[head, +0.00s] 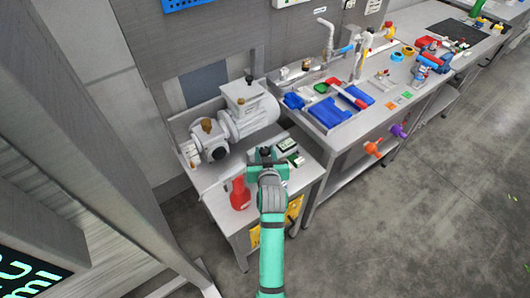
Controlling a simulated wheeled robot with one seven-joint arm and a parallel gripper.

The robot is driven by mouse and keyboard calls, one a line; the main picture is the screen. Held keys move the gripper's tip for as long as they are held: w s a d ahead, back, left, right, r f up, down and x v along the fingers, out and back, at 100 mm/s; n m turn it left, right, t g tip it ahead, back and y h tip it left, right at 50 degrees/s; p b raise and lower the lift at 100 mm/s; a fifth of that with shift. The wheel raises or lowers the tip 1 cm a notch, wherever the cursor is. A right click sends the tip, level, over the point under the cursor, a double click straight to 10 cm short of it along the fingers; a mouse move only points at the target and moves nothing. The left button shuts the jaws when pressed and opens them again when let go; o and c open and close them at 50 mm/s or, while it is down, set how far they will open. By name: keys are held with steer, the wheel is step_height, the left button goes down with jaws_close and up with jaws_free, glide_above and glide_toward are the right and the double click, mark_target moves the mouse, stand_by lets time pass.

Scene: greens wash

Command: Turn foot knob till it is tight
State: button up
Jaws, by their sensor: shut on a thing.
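My gripper (267,166) is at the end of my green arm, over the low steel stand (238,220). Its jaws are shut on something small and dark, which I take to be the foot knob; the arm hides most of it. A grey motor and pump unit (240,117) stands on the stand behind and to the left of my gripper. I cannot tell from this view how tight the knob is.
A red bottle (240,194) stands close to the left of my arm. Small green-and-white items (290,150) lie just right of the gripper. A steel bench (345,130) with blue trays and taps adjoins on the right. The floor (420,220) at the right is clear.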

steer(key=shift+d+n+g+y, duration=0.25)
steer(key=shift+n+g+y, duration=0.05)
steer(key=shift+n+y, duration=1)
steer(key=o, duration=1)
steer(key=shift+o, duration=0.2)
steer(key=v, duration=1)
steer(key=shift+s+d, duration=0.25)
steer(key=shift+s, duration=0.1)
